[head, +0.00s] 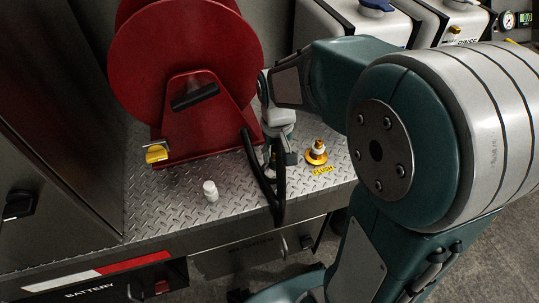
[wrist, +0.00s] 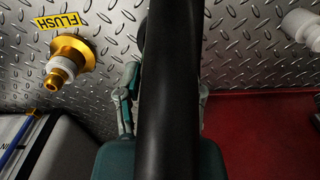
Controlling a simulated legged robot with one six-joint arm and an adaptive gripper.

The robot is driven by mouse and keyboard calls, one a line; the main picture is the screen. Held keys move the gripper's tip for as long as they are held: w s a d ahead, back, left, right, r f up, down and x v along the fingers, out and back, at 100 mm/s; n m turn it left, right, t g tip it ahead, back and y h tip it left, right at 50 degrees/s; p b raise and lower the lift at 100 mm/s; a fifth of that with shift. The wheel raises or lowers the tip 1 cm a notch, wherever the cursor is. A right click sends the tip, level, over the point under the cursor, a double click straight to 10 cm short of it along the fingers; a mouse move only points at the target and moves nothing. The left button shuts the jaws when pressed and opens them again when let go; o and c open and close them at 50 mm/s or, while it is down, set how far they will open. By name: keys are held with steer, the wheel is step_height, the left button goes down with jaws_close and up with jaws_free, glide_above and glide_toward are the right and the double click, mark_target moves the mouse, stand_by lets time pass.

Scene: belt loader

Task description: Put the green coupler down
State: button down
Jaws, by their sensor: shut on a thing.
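My gripper (head: 277,160) is low over the diamond-plate deck, left of the gold FLUSH fitting (head: 316,152). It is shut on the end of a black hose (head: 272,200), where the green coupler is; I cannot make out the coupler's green. The hose loops down from the red reel's side and up to my gripper. In the wrist view the hose (wrist: 168,60) runs down the middle between my fingers and hides what they hold. The FLUSH fitting, gold with a white collar, also shows in the wrist view (wrist: 72,62). Contact between coupler and deck cannot be seen.
The red hose reel (head: 185,70) stands behind on the deck (head: 165,205). A small white fitting (head: 210,190) stands left of the hose, and a yellow part (head: 156,153) sits by the reel's base. Grey tanks (head: 345,20) stand behind right. The deck's front left is bare.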

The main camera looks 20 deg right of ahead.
mark_target(272, 162)
steer(key=shift+w+d+f, duration=0.2)
steer(key=shift+w+f, duration=0.05)
steer(key=shift+f, duration=0.05)
steer(key=f, duration=0.3)
steer(key=shift+w+a+f, duration=0.1)
steer(key=shift+w+a, duration=0.05)
steer(key=shift+a, duration=0.25)
steer(key=shift+a+f, duration=0.15)
steer(key=shift+a, duration=0.25)
steer(key=shift+d, duration=0.2)
steer(key=shift+c, duration=1.1)
jaws_free()
steer(key=shift+d+f, duration=0.1)
steer(key=shift+d, duration=0.25)
steer(key=shift+a, duration=0.3)
